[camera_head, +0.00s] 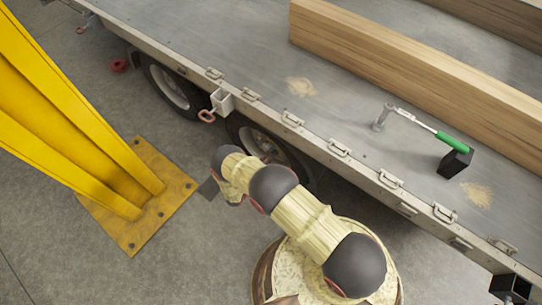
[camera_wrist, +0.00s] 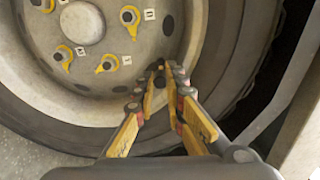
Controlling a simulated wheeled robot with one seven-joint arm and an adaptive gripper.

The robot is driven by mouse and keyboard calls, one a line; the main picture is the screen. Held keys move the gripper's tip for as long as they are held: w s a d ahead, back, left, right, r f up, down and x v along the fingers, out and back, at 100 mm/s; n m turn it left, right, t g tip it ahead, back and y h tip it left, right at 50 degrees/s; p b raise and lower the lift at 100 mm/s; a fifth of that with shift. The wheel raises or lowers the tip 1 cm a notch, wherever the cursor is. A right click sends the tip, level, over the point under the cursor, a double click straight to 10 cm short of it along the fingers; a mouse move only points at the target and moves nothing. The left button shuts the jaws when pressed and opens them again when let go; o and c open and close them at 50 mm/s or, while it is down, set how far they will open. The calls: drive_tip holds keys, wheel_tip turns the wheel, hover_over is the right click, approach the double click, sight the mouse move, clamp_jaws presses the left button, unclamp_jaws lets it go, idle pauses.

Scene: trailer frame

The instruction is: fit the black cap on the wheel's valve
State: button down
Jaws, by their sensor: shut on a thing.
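My gripper (camera_wrist: 160,68) is at the wheel in the wrist view, its two yellow fingers converging near the rim. It is shut on a small dark thing, apparently the black cap (camera_wrist: 159,67), mostly hidden between the fingertips. The wheel (camera_wrist: 120,92) has a pale, dirty rim inside a dark tyre. I cannot make out the valve, or whether the cap touches it. In the head view the wheel (camera_head: 262,143) sits under the trailer edge, partly behind my arm; my fingertips do not show clearly there.
Yellow pointers (camera_wrist: 107,64) sit on the lug nuts around the hub. A yellow post (camera_head: 70,110) stands left on a bolted plate (camera_head: 140,225).

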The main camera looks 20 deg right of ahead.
drive_tip(key=shift+w+d, duration=0.1)
drive_tip(key=shift+w, duration=0.05)
idle(0.3)
drive_tip(key=shift+x, duration=1.35)
drive_tip(key=c, duration=1.9)
unclamp_jaws()
drive_tip(key=o, duration=0.3)
drive_tip(key=shift+o, duration=1.4)
